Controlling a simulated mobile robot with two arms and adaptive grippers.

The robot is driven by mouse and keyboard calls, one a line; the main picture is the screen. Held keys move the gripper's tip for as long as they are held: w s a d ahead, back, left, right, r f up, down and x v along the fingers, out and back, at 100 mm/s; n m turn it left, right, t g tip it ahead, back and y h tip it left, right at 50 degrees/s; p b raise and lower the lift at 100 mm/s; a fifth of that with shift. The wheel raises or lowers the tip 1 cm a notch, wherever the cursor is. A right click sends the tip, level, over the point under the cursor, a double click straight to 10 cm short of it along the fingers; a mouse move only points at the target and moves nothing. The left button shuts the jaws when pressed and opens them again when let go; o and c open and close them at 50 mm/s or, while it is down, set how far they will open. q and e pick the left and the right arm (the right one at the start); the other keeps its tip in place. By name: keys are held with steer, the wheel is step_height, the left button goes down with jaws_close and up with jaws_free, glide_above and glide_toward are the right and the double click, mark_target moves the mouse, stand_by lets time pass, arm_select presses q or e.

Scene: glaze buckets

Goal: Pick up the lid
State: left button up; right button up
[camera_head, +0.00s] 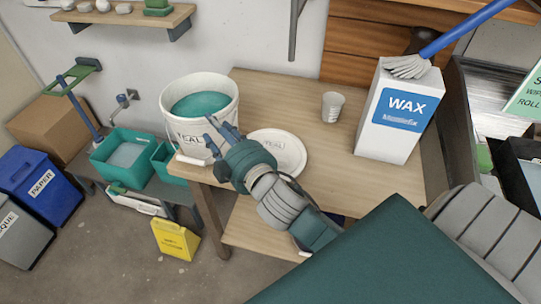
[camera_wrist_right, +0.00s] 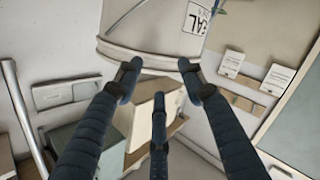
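The round white lid (camera_head: 287,151), marked TEAL, lies flat on the wooden table. My right arm crosses in front of its left edge. The white bucket (camera_head: 180,126) of teal glaze stands open just left of the lid, at the table's left end. My right gripper (camera_head: 218,133) is in front of the bucket's right side, left of the lid. Its fingers point toward the bucket. In the right wrist view the three fingers (camera_wrist_right: 160,88) are spread with nothing between them, and the bucket (camera_wrist_right: 150,35) shows beyond the tips. My left gripper is not in view.
The table (camera_head: 262,92) also holds a small grey cup (camera_head: 332,106) and a tall white WAX box (camera_head: 398,120), with free wood between. Teal tubs (camera_head: 124,155), a blue PAPER bin (camera_head: 40,185) and a yellow container (camera_head: 175,240) stand at left.

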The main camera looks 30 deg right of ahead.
steer(key=w+a+r+n+t+y, duration=0.1)
steer(key=a+r+n+y, duration=1.35)
steer(key=r+n, duration=0.2)
steer(key=s+a+f+n+g+y, duration=0.2)
steer(key=s+a+n+g+y, duration=0.2)
steer(key=a+n+g, duration=0.6)
steer(key=d+f+n+g+h, duration=0.7)
steer(key=f+n, duration=0.3)
steer(key=f, duration=0.4)
steer(key=d+f+h, duration=0.2)
steer(key=d+h, duration=0.4)
steer(key=d, duration=0.9)
steer(key=d+f+h, duration=0.2)
steer(key=d+h, duration=0.4)
steer(key=d, duration=0.9)
steer(key=shift+m+g+y, duration=0.25)
steer(key=shift+m+g, duration=0.1)
steer(key=shift+g, duration=0.05)
step_height(320, 180, down, 5)
steer(key=shift+r+p, duration=0.15)
steer(key=shift+p, duration=0.6)
steer(key=f+p, duration=0.2)
steer(key=f, duration=0.1)
steer(key=f+p, duration=0.1)
steer(key=shift+s+a+f, duration=0.15)
steer(key=shift+a+f, duration=0.1)
steer(key=shift+a, duration=0.1)
steer(key=shift+f, duration=0.55)
